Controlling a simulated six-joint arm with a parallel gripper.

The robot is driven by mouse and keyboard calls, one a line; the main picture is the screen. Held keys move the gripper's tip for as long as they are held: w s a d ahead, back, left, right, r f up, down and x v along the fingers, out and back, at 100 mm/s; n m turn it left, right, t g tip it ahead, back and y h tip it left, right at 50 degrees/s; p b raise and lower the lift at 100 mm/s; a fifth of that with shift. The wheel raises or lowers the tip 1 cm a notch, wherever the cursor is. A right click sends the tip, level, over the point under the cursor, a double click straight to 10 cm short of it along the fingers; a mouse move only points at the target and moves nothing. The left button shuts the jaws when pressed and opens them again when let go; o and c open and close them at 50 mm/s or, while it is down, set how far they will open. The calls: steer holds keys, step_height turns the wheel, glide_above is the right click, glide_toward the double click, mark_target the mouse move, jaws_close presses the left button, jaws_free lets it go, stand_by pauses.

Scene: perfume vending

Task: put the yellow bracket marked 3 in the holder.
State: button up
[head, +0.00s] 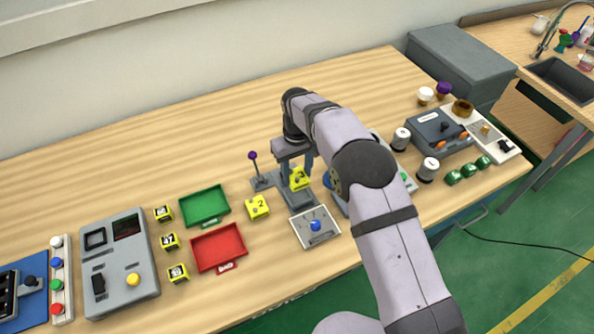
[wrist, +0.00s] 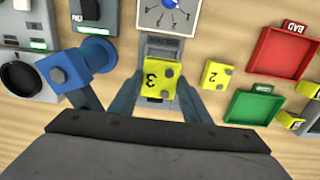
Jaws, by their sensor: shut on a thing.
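The yellow bracket marked 3 (head: 299,181) is between the fingers of my gripper (head: 297,168), which is shut on it. In the wrist view the bracket (wrist: 158,80) shows its "3" side, with a finger of my gripper (wrist: 160,88) on each side. A grey fixture, which looks like the holder (head: 299,199), lies under and just in front of the bracket. Part of it shows behind the bracket in the wrist view (wrist: 162,47). I cannot tell whether the bracket touches it; the gripper and bracket hide part of it.
A yellow bracket marked 2 (head: 257,207) stands just left of the fixture. A lever with a purple knob (head: 253,156) rises behind. A plate with a blue knob (head: 316,227) lies in front. Green (head: 205,190) and red (head: 246,249) trays are left.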

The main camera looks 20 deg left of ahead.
steer(key=shift+f+b, duration=1.55)
steer(key=shift+f, duration=1.1)
steer(key=shift+f+b, duration=0.3)
steer(key=shift+f, duration=0.35)
stand_by(0.4)
steer(key=o, duration=1.9)
steer(key=shift+r, duration=0.15)
steer(key=shift+r+p, duration=2.3)
steer(key=shift+r, duration=1.1)
steer(key=shift+d, duration=0.1)
